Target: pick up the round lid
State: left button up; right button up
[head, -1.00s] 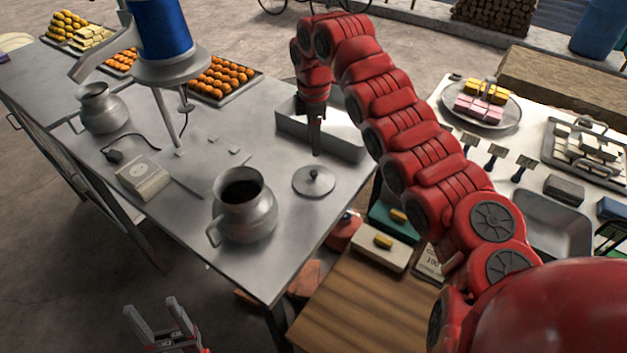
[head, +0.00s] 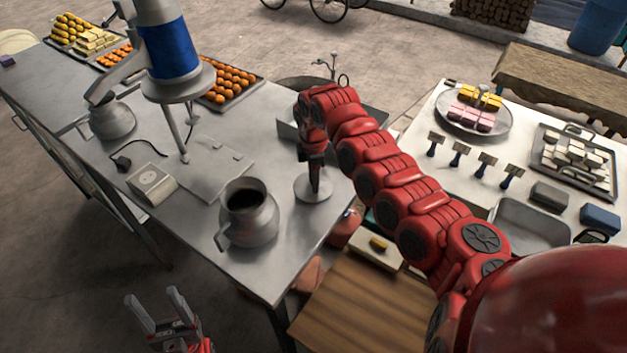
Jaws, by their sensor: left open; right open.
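The round lid (head: 318,191) is a flat grey metal disc lying on the metal table, to the right of the open metal pot (head: 249,213). My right gripper (head: 314,192) points straight down over the middle of the lid and hides its knob. The jaws are open; whether the fingers touch the lid I cannot tell. My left gripper (head: 156,305) is open and empty, low at the bottom left, in front of the table and away from the lid.
A milk separator with a blue body (head: 168,48) stands on the table behind the pot. A metal basin (head: 352,128) lies behind my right arm. A tray of orange sweets (head: 228,84) sits at the back. A white table (head: 446,165) with trays is at right.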

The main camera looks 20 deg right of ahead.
jog(key=shift+w+f, duration=0.1)
jog(key=shift+f, duration=0.05)
grip_shut()
dwell(0.4)
